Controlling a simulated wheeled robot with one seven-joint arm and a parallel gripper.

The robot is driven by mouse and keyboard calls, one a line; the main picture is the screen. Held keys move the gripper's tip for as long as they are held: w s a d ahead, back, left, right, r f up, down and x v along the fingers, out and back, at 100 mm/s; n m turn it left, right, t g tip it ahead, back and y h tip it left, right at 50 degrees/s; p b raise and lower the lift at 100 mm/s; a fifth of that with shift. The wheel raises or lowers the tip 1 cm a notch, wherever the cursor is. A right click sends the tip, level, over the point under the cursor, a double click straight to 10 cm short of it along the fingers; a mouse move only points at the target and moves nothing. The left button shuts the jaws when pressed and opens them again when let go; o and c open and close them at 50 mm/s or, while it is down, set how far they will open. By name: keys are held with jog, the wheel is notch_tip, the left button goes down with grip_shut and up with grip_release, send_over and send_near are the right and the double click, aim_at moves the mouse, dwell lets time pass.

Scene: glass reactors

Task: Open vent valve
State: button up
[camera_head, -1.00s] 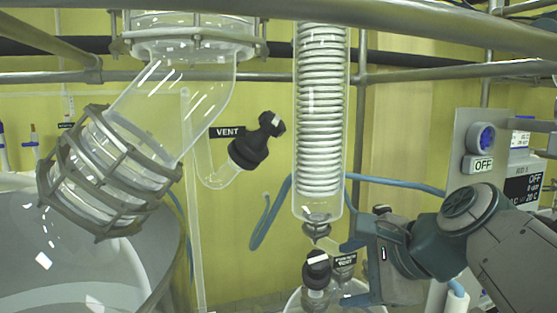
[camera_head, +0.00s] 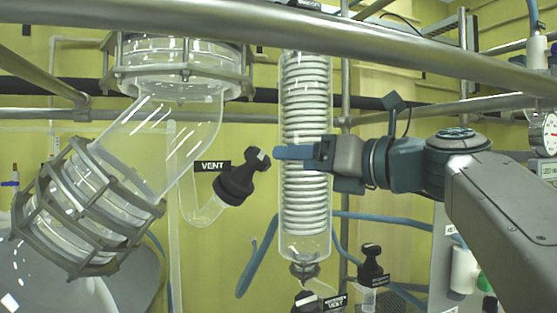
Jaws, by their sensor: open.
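The vent valve (camera_head: 240,177) has a black knob with a pale mark on its upper end and sits on a bent glass tube. The gripper holds nothing that I can see. The fingers overlap each other from this side, and the gripper covers part of the glass coil condenser (camera_head: 305,215).
A thick metal rail (camera_head: 300,40) crosses above my gripper. A large caged glass elbow (camera_head: 95,205) stands at left. Other black-knobbed valves (camera_head: 371,262) are below the condenser. A blue hose (camera_head: 258,258) hangs behind.

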aim_at(252, 159)
jog(key=p+x, duration=0.2)
jog(key=x, duration=0.9)
jog(key=shift+w+a, duration=0.2)
jog(key=shift+w, duration=0.05)
jog(key=shift+f, duration=0.1)
jog(key=c, duration=1)
